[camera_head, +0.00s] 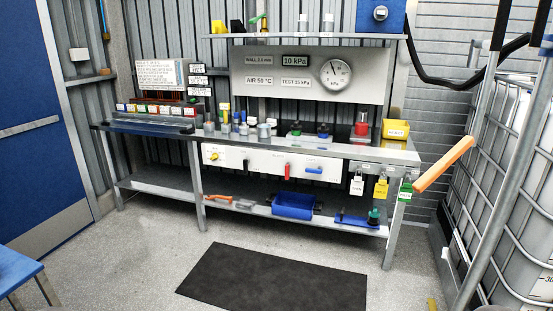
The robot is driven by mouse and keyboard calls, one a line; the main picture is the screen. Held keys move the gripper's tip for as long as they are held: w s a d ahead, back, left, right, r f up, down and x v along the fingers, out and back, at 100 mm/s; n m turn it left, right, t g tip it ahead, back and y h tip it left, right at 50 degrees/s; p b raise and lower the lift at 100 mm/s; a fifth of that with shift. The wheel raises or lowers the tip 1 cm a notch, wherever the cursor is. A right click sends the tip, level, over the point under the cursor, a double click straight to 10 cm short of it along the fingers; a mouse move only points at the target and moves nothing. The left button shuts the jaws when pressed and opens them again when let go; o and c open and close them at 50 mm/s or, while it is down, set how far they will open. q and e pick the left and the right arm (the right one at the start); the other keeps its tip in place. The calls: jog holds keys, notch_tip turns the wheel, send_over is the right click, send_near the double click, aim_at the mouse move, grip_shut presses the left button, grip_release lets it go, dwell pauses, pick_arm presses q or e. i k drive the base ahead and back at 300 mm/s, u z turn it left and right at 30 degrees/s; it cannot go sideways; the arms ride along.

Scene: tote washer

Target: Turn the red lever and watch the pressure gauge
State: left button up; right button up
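The red lever (287,171) is on the white panel (240,160) along the front of the metal bench. It looks roughly upright. A yellow handle (214,156) is to its left and a blue lever (314,170), lying about level, is to its right. The round pressure gauge (335,73) is on the grey back panel above the bench, marked kPa. Its needle is too small to read surely. Neither of my grippers is in view.
The bench top (400,148) holds bottles, a red-topped item (362,124) and a yellow bin (396,130). An orange bar (444,165) juts out at the bench's right end, near a caged tank (500,190). A black mat (272,275) lies on open floor in front.

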aim_at(288, 165)
jog(key=z, duration=0.05)
jog(key=i, duration=1.25)
jog(key=z, duration=0.05)
